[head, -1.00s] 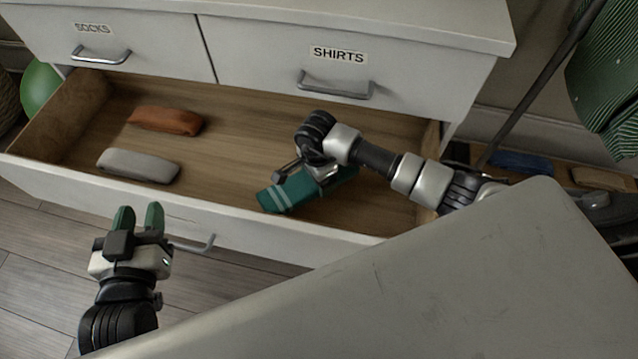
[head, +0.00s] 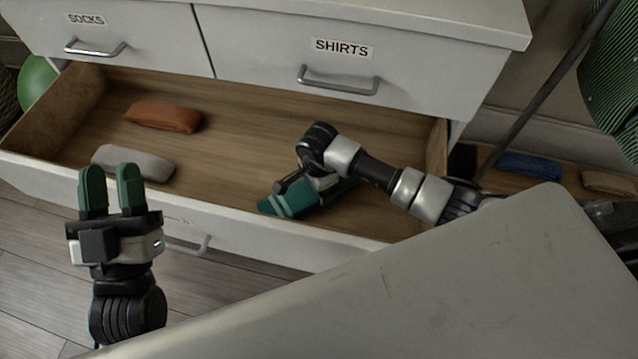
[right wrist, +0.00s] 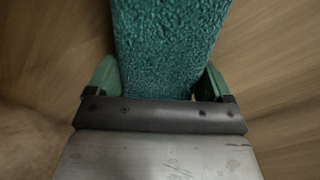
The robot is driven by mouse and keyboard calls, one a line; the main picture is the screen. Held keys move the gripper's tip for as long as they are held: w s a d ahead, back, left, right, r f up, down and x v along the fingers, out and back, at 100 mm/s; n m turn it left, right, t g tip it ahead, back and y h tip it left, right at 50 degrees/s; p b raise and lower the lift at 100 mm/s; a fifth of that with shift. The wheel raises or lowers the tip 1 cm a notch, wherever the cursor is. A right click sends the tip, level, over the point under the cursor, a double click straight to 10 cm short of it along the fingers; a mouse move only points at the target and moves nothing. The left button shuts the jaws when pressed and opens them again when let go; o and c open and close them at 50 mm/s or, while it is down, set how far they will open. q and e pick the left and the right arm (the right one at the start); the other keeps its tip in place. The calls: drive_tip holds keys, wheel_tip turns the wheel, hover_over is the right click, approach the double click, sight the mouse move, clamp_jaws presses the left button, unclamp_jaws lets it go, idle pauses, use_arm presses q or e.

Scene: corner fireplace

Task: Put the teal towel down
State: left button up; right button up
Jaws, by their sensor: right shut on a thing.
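The teal towel (head: 290,203), folded with pale stripes at one end, is in the open drawer, at its front right. In the right wrist view the towel (right wrist: 168,45) fills the space between the two green fingers. My right gripper (right wrist: 160,80) is shut on it; in the head view the wrist hides part of the towel. Whether the towel touches the drawer floor is hard to tell. My left gripper (head: 111,188) is open and empty, in front of the drawer's front panel at the left.
The open drawer (head: 250,125) also holds an orange towel (head: 163,117) and a grey towel (head: 133,162) at the left. Closed drawers labelled SOCKS (head: 110,35) and SHIRTS (head: 400,60) are above. Bare drawer floor lies in the middle.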

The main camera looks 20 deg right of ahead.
drive_tip(key=o, duration=0.9)
use_arm(q)
drive_tip(key=shift+s+r, duration=0.15)
drive_tip(key=shift+r, duration=0.05)
use_arm(e)
drive_tip(key=shift+r, duration=0.45)
wheel_tip(320, 180, up, 5)
drive_tip(key=shift+f+p, duration=0.2)
drive_tip(key=shift+p, duration=0.8)
use_arm(q)
wheel_tip(320, 180, down, 11)
drive_tip(key=a+g+y+p, duration=0.2)
drive_tip(key=g+y, duration=0.1)
drive_tip(key=g, duration=0.7)
drive_tip(key=shift+w, duration=0.35)
use_arm(e)
drive_tip(key=shift+r, duration=3.3)
